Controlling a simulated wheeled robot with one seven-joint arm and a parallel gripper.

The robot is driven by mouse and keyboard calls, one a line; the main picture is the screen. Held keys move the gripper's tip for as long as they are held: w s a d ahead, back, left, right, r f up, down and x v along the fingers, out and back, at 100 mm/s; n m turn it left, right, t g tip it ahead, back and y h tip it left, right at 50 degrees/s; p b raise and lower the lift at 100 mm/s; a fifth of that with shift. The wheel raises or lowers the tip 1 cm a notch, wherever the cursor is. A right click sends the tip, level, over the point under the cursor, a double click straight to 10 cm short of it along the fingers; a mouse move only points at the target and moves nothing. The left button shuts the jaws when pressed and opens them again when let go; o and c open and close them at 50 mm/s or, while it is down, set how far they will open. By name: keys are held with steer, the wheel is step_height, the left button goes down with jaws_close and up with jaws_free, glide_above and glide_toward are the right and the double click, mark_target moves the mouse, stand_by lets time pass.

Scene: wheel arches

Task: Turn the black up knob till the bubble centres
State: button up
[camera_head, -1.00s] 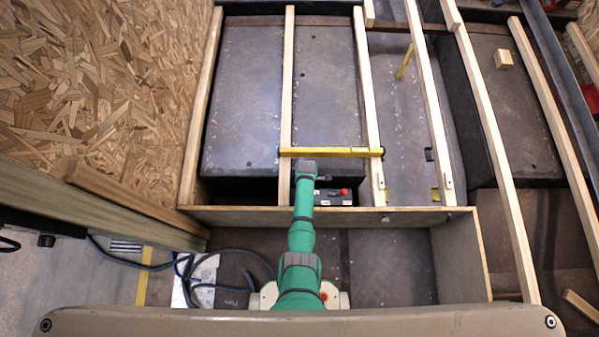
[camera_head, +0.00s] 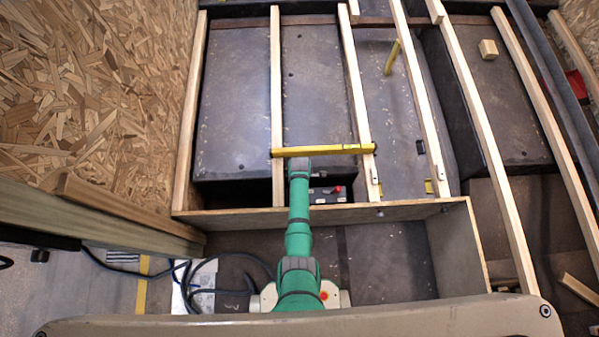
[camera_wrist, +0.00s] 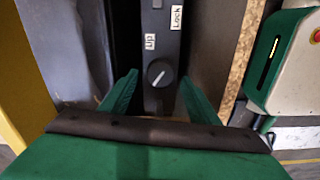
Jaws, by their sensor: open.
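The black knob (camera_wrist: 160,73) with a white pointer line is in the wrist view, set in a dark grey panel. A white "up" label (camera_wrist: 150,41) is beside it. My gripper (camera_wrist: 159,80) is open; its green fingers stand on either side of the knob, with visible gaps, and contact cannot be seen. In the head view my gripper (camera_head: 299,163) is at the end of the green arm, just in front of the yellow level (camera_head: 322,150). The level lies across the wooden beams. Its bubble is too small to read. The knob is hidden in the head view.
A "Lock" label (camera_wrist: 176,17) is further up the panel. A small black box with a red part (camera_head: 328,194) is right of my arm. Beams (camera_head: 358,100) run away from me. A front board (camera_head: 400,210) crosses under my arm. A chipboard wall (camera_head: 90,100) stands left.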

step_height(320, 180, up, 9)
steer(key=shift+d, duration=0.35)
